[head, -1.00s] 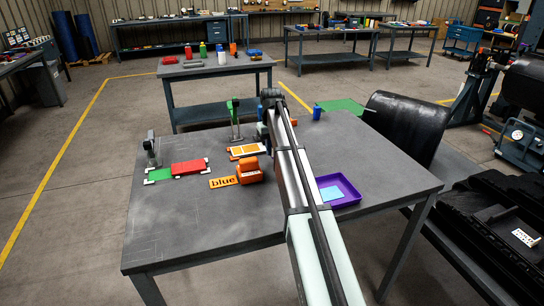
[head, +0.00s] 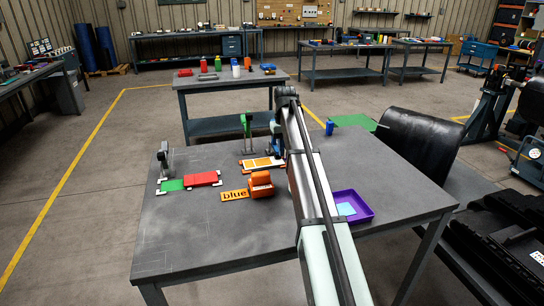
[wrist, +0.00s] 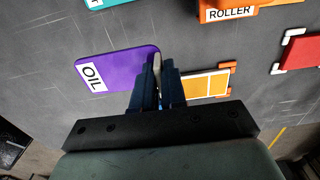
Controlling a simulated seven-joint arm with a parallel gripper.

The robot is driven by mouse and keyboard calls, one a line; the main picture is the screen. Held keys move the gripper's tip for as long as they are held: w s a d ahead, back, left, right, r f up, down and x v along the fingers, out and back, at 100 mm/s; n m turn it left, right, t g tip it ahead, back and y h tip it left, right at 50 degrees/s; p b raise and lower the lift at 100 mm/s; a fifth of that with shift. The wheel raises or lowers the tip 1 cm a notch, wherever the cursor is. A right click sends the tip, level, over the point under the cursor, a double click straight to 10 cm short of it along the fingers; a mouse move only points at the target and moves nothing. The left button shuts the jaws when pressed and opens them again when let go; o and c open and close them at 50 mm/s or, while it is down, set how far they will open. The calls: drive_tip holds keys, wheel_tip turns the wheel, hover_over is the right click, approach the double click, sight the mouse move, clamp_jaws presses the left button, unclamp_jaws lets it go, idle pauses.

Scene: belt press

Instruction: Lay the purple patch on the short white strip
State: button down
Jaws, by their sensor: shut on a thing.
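My gripper (wrist: 158,92) points down over the table, its two dark blue fingers shut on a pale thin piece (wrist: 157,68) seen nearly edge-on. I cannot tell its full shape or whether it is the purple patch. A flat purple piece labelled OIL (wrist: 122,68) shows just left of the fingers in the wrist view; whether it touches them is unclear. A white strip with orange panels (wrist: 206,86) is just right of the fingers; it also shows in the head view (head: 262,164), left of my arm. My arm hides much of the gripper there.
A red slab (head: 203,179) and green piece (head: 172,185) lie left. A purple tray (head: 364,213) holds a light blue piece. A green clamp (head: 246,130) stands behind the strip. The front-left table is clear.

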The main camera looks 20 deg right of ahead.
drive_tip(key=shift+a, duration=0.1)
drive_tip(key=w+a, duration=0.1)
drive_tip(key=a, duration=0.4)
hover_over(246, 165)
drive_tip(key=shift+w+f, duration=0.15)
drive_tip(key=shift+f, duration=0.7)
drive_tip(key=shift+f, duration=0.1)
drive_tip(key=shift+f, duration=2.8)
drive_tip(key=shift+f, duration=0.6)
